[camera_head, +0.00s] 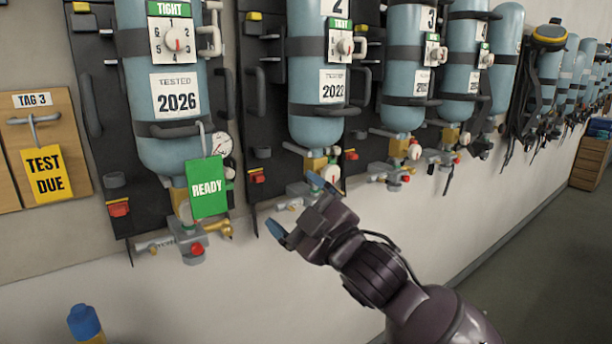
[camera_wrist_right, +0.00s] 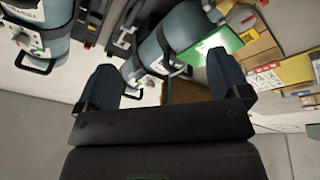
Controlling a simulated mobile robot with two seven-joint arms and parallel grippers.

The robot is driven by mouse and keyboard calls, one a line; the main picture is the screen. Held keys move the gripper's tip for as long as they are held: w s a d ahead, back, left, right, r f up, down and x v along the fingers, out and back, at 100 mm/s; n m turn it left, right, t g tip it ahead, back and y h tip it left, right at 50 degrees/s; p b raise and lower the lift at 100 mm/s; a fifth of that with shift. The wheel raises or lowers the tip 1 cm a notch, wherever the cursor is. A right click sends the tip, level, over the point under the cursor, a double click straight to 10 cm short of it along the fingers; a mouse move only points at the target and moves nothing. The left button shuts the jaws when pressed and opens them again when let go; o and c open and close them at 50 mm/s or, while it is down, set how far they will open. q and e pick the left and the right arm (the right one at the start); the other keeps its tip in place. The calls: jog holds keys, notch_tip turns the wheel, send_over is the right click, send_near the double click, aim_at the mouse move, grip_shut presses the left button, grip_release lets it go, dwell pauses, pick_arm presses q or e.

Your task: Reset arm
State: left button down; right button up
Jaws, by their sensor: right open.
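My right gripper (camera_head: 302,208) is open and empty. Its arm comes in from the bottom right of the head view, and its blue-tipped fingers point up and left, in front of the wall below the second cylinder. In the right wrist view the two dark fingers stand wide apart around an empty gap (camera_wrist_right: 165,82). The nearest blue cylinder (camera_head: 160,135) hangs to the left of the gripper, with a green READY tag (camera_head: 207,188) on its valve. I cannot tell how far the fingers are from the second cylinder's valve. My left gripper is not in view.
A row of blue cylinders on black backplates runs along the wall, including a second one (camera_head: 318,100). A yellow TEST DUE tag (camera_head: 47,173) hangs on a wooden board at left. A blue-topped object (camera_head: 85,322) stands at bottom left. Wooden drawers (camera_head: 590,163) stand far right.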

jog(key=s+d+f+m+h, duration=0.2)
jog(key=d+f+m+h, duration=0.35)
jog(key=d+f, duration=0.65)
jog(key=s+d+f+m+h, duration=0.2)
jog(key=d+f+m+h, duration=0.35)
jog(key=f, duration=0.95)
jog(key=s+d+f+m+g+h, duration=0.1)
jog(key=s+d+f+m, duration=0.1)
jog(key=s+d+f, duration=0.2)
jog(key=s+d+f+m+g+h, duration=0.1)
jog(key=s+d+f, duration=0.2)
jog(key=s+f, duration=0.6)
jog(key=s+d+f+m+g+h, duration=0.1)
jog(key=s+d+f+m+g, duration=0.1)
jog(key=s+d+f, duration=0.2)
jog(key=s+f, duration=0.2)
jog(key=s, duration=0.2)
jog(key=shift+d+f+m, duration=0.3)
jog(key=shift+f, duration=0.05)
